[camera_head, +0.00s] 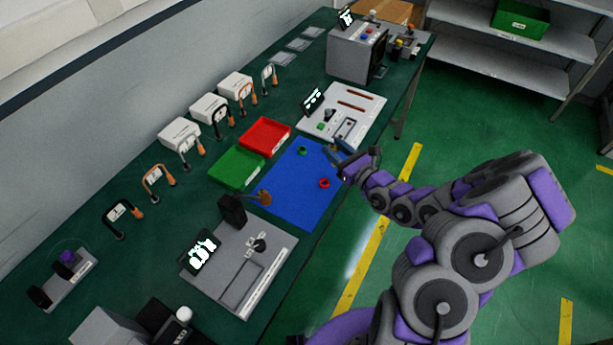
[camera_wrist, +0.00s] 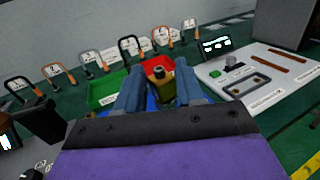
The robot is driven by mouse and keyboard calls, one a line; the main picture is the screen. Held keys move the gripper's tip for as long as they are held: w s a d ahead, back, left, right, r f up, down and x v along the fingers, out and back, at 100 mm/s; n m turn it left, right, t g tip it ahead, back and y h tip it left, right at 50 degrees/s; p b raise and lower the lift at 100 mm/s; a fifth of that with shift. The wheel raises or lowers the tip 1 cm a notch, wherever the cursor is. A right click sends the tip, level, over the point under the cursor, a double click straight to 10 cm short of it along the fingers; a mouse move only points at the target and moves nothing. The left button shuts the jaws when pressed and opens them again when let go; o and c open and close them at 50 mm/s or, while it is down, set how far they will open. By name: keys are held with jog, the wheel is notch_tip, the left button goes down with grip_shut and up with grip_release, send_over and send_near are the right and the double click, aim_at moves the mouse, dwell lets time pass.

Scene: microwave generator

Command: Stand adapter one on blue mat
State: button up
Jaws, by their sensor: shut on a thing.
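My gripper (camera_wrist: 158,92) has its two blue-grey fingers on either side of an olive-brass adapter (camera_wrist: 161,84) with a dark top, shut on it. Which adapter this is by number I cannot read. In the head view my gripper (camera_head: 342,157) is over the right edge of the blue mat (camera_head: 293,192); the adapter's base and its height above the mat are hidden. A green ring (camera_head: 303,150) and a red ring (camera_head: 324,183) show on the mat. In the wrist view the mat is mostly hidden behind the fingers.
A red tray (camera_head: 264,134) and a green tray (camera_head: 236,168) lie left of the mat. A white panel (camera_head: 341,115) is beyond it and a grey panel (camera_head: 238,268) nearer. A black post with a brown end (camera_head: 264,197) reaches the mat's left edge. Several padlock-like shackles line the wall.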

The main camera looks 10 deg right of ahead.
jog(key=s+a+f+n+g+y, duration=0.2)
jog(key=s+a+f, duration=0.1)
jog(key=s+f, duration=0.4)
jog(key=b, duration=0.3)
send_over(317, 166)
jog(key=shift+s+a+f, duration=0.1)
jog(key=shift+s+f, duration=0.15)
jog(key=shift+f, duration=0.4)
jog(key=shift+s+a+f, duration=0.1)
jog(key=shift+s+f, duration=0.1)
jog(key=shift+f, duration=0.4)
jog(key=shift+w+d, duration=0.3)
jog(key=shift+w, duration=0.1)
jog(key=shift+w+d+f, duration=0.1)
jog(key=shift+w+f, duration=0.05)
jog(key=shift+f, duration=0.15)
notch_tip(317, 166, down, 3)
jog(key=shift+r+b, duration=0.15)
jog(key=shift+b, duration=0.25)
jog(key=shift+f, duration=0.25)
jog(key=shift+a+r, duration=0.15)
jog(key=shift+a, duration=0.1)
jog(key=o, duration=1.1)
jog(key=shift+d, duration=0.1)
